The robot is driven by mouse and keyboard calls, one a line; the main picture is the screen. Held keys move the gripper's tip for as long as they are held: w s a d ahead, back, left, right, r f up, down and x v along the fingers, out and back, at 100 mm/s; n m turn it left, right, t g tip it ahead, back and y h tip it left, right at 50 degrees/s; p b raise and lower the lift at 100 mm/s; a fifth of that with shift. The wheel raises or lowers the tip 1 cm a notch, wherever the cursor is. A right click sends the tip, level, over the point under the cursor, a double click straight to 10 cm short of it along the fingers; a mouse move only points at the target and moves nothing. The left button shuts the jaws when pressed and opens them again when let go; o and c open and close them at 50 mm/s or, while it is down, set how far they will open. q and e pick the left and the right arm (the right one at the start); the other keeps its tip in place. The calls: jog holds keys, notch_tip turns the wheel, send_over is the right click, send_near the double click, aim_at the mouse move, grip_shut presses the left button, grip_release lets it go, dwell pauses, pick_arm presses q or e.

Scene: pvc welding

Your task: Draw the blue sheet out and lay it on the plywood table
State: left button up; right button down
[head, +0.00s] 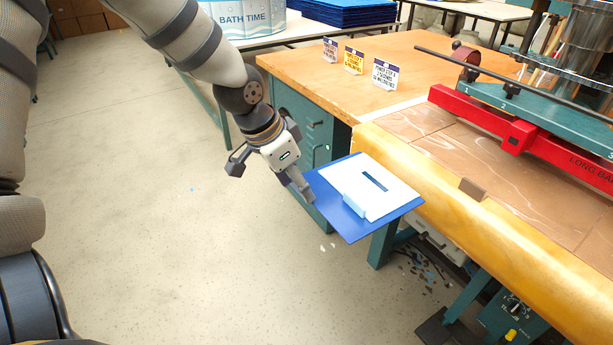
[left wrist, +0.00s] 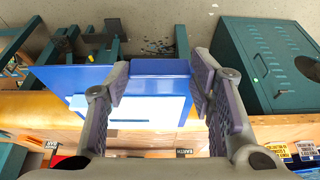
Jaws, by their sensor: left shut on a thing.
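The blue sheet (head: 352,229) is held out in the air beyond the rounded wooden front edge of the bench, above the floor. A white plate (head: 390,186) with a dark slot and a pale blue block (head: 353,205) lie over it. My left gripper (head: 307,194) is shut on the blue sheet at its left side. The left wrist view shows blue (left wrist: 160,68) between the fingers; the exact contact is hard to see. The plywood table (head: 420,52) stands behind, its top bearing three small signs (head: 354,60). My right gripper is out of view.
A red and teal press (head: 520,130) stands on the bench at right, with a small brown block (head: 473,188) near the front edge. A teal cabinet (head: 300,115) is under the plywood table. A stack of blue sheets (head: 348,12) lies behind. Floor at left is clear.

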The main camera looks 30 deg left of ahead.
pick_arm(q)
jog(key=s+a, duration=0.3)
jog(key=s, duration=0.4)
dwell(0.5)
jog(key=shift+a, duration=0.1)
